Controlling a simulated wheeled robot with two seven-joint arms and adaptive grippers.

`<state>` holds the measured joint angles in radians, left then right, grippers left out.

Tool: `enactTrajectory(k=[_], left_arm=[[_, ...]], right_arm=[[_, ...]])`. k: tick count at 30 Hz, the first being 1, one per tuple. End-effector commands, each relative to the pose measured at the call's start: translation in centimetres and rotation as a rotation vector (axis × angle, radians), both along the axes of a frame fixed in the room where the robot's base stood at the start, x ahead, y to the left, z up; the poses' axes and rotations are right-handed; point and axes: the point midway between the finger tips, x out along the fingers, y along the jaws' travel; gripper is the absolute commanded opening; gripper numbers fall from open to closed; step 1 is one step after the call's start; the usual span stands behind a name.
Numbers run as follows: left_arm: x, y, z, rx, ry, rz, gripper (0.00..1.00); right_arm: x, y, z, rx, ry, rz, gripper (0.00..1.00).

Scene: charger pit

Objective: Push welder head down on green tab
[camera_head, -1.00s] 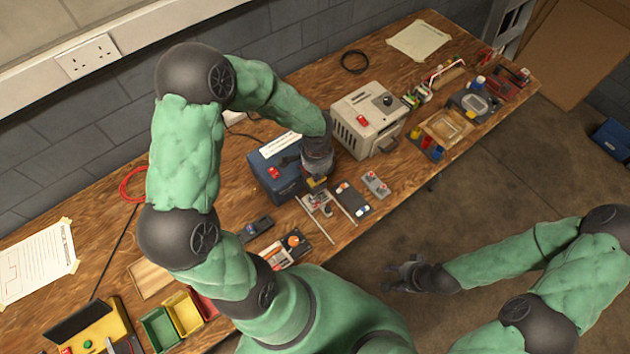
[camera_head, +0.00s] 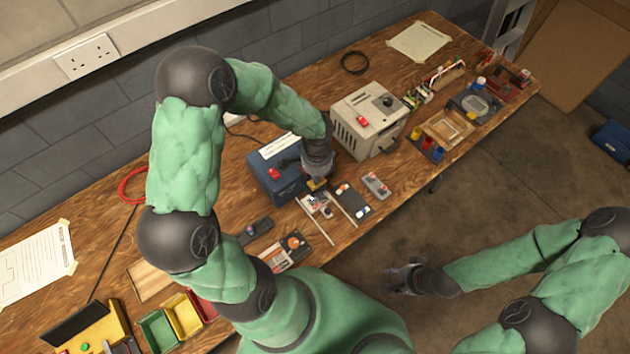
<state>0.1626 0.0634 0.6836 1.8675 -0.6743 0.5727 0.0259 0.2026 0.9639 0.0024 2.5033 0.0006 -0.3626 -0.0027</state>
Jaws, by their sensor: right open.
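The welder is a dark blue box (camera_head: 272,180) with a red button and a white label on top, at the middle of the bench. My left gripper (camera_head: 317,180) is at its front right side, pointing down, over or against the welder's head; the wrist hides most of that head. A small yellowish part shows right at the fingertips. I cannot tell whether the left fingers are open or shut. A rail fixture (camera_head: 325,212) with small parts lies just below the gripper. The green tab is not distinguishable. My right gripper (camera_head: 400,279) is open and empty, off the bench above the floor.
A beige box (camera_head: 368,120) with a red button stands right of the welder. A black tray (camera_head: 350,199) and a grey block (camera_head: 376,185) lie near the front edge. Coloured bins (camera_head: 160,330) are at the lower left.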

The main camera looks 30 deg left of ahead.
Motion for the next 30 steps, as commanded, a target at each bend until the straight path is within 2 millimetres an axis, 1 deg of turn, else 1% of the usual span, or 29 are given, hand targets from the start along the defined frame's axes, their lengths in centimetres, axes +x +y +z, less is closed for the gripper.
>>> enactTrajectory(k=[4,8,30], left_arm=[[-0.1,0.0,-0.1,-0.001,0.003,0.0,0.0],[-0.1,0.0,0.2,-0.001,0.004,0.0,0.0],[0.0,0.0,4.7,-0.001,0.001,0.0,0.0]], right_arm=[[0.0,0.0,0.0,0.0,0.0,0.0,0.47],[0.0,0.0,0.3,0.0,0.0,0.0,0.47],[0.0,0.0,3.6,0.0,0.0,0.0,0.47]])
